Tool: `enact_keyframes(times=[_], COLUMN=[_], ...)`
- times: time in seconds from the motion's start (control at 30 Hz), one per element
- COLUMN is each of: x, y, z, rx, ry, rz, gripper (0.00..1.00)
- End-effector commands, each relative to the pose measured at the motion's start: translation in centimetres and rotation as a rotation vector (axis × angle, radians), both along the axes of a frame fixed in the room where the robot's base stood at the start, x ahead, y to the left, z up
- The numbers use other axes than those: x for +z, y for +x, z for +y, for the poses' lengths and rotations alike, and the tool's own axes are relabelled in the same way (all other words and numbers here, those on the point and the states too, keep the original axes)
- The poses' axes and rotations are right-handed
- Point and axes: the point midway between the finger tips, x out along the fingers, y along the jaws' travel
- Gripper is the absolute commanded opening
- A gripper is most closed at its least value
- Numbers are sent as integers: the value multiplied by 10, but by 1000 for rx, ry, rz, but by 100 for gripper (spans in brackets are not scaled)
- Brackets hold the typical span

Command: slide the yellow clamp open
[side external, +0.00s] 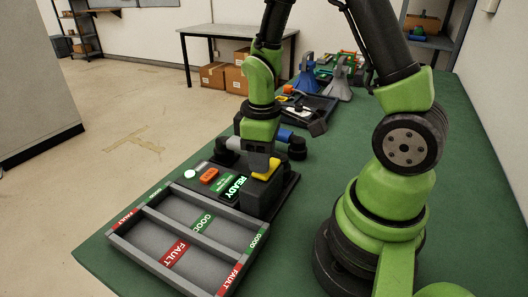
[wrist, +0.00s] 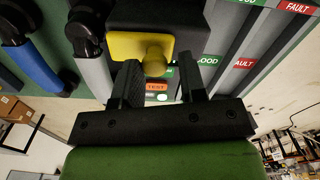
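The yellow clamp (side external: 266,169) sits on the dark test station, beside its lit green READY screen (side external: 235,187). In the wrist view the yellow clamp (wrist: 135,46) is a flat plate with a rounded knob (wrist: 156,62) sticking out toward me. My gripper (wrist: 160,76) is open, with its two black fingers apart and the knob showing between their tips. I cannot tell whether either finger touches it. In the side view my gripper is just above and behind the clamp, and its fingers are mostly hidden.
An orange TEST button (side external: 209,176) and a white button (side external: 190,174) lie left of the screen. A grey divided tray (side external: 190,215) with GOOD and FAULT labels stands in front. A dark bin (side external: 312,112) stands farther back.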

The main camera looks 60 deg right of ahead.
Motion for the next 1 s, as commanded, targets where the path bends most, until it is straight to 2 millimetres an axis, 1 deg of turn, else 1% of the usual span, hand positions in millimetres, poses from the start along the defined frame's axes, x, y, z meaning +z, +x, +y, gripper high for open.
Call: enact_keyframes(times=[0.03, 0.07, 0.33, 0.43, 0.57, 0.8, 0.9, 1.0], x=[0, 0, 1, 6, 24, 68, 82, 92], y=[0, 0, 0, 1, 2, 2, 1, 1], z=[0, 0, -1, -1, -1, -1, -1, -1], rx=[3, 3, 3, 2, 3, 3, 4, 3], ry=[0, -1, -2, -3, -4, -3, -3, -3], rz=[-2, -1, -1, -5, -9, -10, -9, -6], gripper=[48, 52, 52, 52, 52, 52, 52, 52])
